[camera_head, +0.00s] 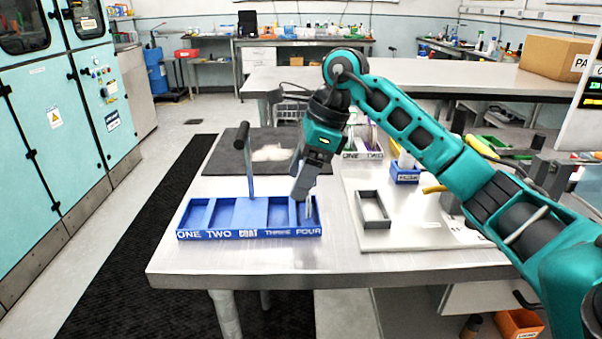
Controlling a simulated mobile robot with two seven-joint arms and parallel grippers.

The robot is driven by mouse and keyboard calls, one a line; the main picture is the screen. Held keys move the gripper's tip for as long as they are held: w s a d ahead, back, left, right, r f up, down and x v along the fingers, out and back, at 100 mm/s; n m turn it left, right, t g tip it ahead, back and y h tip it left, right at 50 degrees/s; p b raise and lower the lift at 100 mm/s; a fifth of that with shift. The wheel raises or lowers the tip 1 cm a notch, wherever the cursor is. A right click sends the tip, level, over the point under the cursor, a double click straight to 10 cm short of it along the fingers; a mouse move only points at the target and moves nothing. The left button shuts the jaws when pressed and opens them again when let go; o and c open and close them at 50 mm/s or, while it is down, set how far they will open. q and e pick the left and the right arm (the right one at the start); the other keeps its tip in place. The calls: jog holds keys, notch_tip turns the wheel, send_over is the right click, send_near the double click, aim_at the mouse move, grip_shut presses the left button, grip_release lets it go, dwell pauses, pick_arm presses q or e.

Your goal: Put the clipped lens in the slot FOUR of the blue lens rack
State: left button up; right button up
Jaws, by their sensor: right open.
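The blue lens rack (248,233) lies on the near left of the metal table, its front marked ONE, TWO, a hard-to-read middle label, THREE and FOUR. My right gripper (303,193) points down at slot FOUR at the rack's right end. It is open, its fingertips at about the rack's top edge. A thin pale upright piece (309,207) shows in slot FOUR beside the fingers; it may be the clipped lens, but it is too small to be sure. The gripper hides part of the slot. My left gripper is not in view.
A black-handled upright tool (242,138) stands at the rack's middle. A dark mat (228,165) lies behind. To the right are a grey tray (373,222) on a pale board and a small blue bin (405,175). The table's front edge is clear.

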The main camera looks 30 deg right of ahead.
jog(key=p+v, duration=0.1)
jog(key=v, duration=1.1)
